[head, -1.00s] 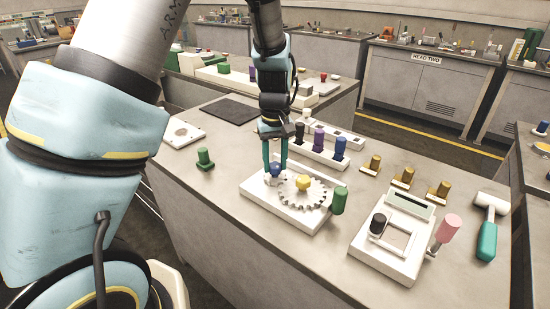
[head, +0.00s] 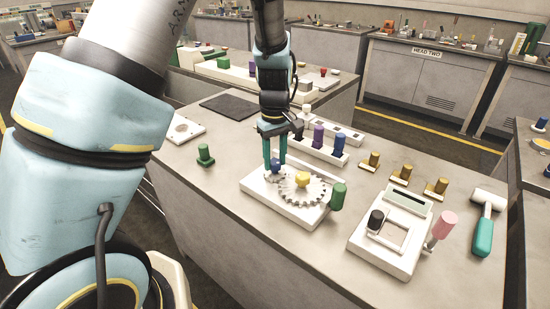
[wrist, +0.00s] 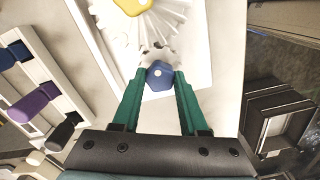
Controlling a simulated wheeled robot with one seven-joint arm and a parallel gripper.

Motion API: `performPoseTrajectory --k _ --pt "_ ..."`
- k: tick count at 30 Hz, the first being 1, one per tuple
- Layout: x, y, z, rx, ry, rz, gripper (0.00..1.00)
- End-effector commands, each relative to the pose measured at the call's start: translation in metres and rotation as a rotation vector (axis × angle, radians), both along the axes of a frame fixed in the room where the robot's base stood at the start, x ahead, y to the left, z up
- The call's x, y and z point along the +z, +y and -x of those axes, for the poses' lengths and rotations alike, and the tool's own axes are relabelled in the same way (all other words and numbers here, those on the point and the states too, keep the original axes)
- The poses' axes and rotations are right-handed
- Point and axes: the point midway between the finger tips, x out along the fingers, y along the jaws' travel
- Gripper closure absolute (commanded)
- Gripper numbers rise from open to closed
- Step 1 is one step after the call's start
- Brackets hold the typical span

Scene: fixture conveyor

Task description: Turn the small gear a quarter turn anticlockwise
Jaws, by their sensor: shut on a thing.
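The white fixture plate (head: 258,187) lies on the bench and carries two meshing gears. The small white gear has a blue faceted knob (head: 275,166) on top, which also shows in the wrist view (wrist: 159,76) with a pale dot on it. The small gear's teeth (wrist: 156,53) show just beyond the knob; the rest is mostly hidden. The larger gear (head: 300,192) has a yellow knob (head: 303,178) and sits to the right of the small one. My gripper (head: 275,162) points down, its green fingers shut on the blue knob, one on each side.
A green knob (head: 338,196) stands at the plate's right edge. Behind the plate is a white rack with purple (head: 318,136) and blue (head: 338,145) pegs. A white device (head: 363,243) is to the right, a green peg (head: 205,155) to the left. Bare bench lies in front.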

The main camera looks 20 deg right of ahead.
Motion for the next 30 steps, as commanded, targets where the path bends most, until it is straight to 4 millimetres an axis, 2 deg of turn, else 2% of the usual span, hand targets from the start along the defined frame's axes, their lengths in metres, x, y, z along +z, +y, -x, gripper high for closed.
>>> performPoseTrajectory --k 1,9,16,20,23,30 --pt "0.001 0.0 -0.002 0.0 -0.004 0.001 0.56" --pt "0.0 0.0 -0.001 0.0 -0.002 0.001 0.27" --pt "0.001 0.0 0.0 -0.001 -0.001 0.001 0.27" --pt "0.008 -0.001 -0.001 -0.001 -0.002 0.003 0.27" --pt "0.023 -0.001 -0.001 -0.003 -0.004 0.005 0.27" --pt "0.071 -0.001 -0.001 -0.002 -0.005 0.005 0.27"
